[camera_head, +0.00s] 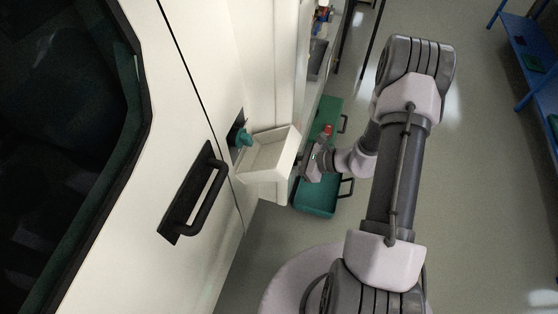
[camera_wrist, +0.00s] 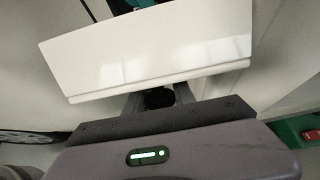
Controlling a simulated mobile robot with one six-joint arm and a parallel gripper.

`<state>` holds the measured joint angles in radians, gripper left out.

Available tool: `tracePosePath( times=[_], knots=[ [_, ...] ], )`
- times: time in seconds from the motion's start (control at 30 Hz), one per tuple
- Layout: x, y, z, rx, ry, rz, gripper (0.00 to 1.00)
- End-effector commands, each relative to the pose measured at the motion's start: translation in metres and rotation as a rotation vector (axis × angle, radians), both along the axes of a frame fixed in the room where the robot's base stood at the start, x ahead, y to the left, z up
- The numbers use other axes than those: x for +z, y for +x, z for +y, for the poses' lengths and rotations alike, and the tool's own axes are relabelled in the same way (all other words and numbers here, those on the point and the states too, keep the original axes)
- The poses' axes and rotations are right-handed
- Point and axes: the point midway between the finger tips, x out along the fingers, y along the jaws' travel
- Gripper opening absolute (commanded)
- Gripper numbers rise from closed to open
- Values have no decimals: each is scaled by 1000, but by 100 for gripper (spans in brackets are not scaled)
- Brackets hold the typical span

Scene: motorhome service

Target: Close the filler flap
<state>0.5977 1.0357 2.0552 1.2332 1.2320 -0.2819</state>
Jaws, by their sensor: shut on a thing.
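The filler flap (camera_head: 268,152) is a cream, box-shaped panel standing open, out from the side of the motorhome. Behind it a teal filler cap (camera_head: 243,137) sits in a dark recess. My gripper (camera_head: 299,162) is at the flap's outer edge, shut on it. In the wrist view the flap (camera_wrist: 150,52) spans the upper middle as a white plate, tilted a little. The fingers of my gripper (camera_wrist: 157,97) reach its lower edge, and their tips are partly hidden by it. A bit of teal shows behind the flap's top edge.
A black door handle (camera_head: 200,200) sticks out of the motorhome side, below and left of the flap. A green tray with dark handles (camera_head: 318,200) lies beyond my gripper. A blue rack (camera_head: 535,70) stands far right. Floor to the right is clear.

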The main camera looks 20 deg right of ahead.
Motion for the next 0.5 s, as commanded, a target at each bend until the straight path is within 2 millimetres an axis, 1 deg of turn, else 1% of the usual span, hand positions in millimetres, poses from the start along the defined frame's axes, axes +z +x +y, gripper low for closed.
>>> tracePosePath(
  times=[0.03, 0.27, 0.5],
  knots=[
    [16, 1, 2, 4, -34, 22, 0],
    [44, 4, 7, 4, -210, 150, 0],
    [73, 12, 17, 5, -393, 281, 0]
  ],
)
